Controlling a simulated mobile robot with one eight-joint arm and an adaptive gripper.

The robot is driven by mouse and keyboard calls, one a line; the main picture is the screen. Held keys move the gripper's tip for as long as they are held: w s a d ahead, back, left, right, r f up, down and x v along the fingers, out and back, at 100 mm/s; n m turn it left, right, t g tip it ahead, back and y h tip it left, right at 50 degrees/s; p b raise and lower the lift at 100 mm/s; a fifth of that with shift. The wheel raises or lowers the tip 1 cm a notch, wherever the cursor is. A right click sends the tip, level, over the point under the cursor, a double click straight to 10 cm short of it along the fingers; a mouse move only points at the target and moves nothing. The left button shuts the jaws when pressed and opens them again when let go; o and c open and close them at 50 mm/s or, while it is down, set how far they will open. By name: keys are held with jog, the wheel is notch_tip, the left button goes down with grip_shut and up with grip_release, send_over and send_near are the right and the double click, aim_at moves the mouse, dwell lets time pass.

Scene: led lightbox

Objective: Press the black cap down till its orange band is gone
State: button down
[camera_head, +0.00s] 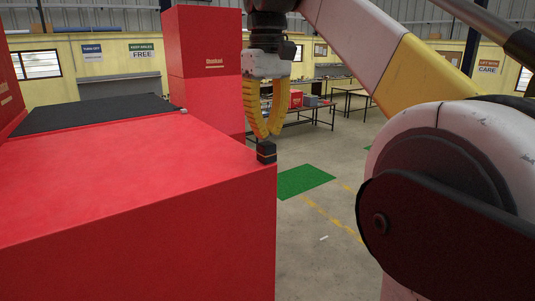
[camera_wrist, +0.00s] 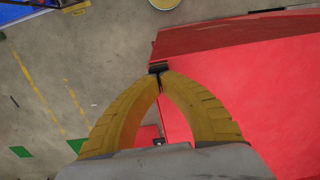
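The black cap (camera_head: 266,154) is a small dark block on the top of the red box (camera_head: 120,165), close to its right corner. In the wrist view the cap (camera_wrist: 158,67) shows just beyond my fingertips, near the red box's edge. I cannot make out an orange band on it in either view. My gripper (camera_head: 263,137) points down with its yellow fingers bowed and their tips together, right above the cap. I cannot tell whether the tips touch it. The tips also meet in the wrist view (camera_wrist: 159,77), partly hiding the cap.
A black mat (camera_head: 95,113) lies on the red box's far part. A tall red cabinet (camera_head: 205,65) stands behind. A green floor patch (camera_head: 304,181) and open concrete floor lie to the right of the box. Tables (camera_head: 350,97) stand at the back.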

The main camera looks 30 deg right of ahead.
aim_at(267, 143)
jog(key=shift+f, duration=0.1)
jog(key=shift+f+b, duration=0.45)
jog(key=shift+f, duration=0.2)
jog(key=shift+f, duration=0.1)
dwell(0.6)
jog(key=shift+r+p, duration=1.45)
jog(key=shift+r, duration=0.1)
notch_tip(267, 143, up, 4)
jog(key=p, duration=0.4)
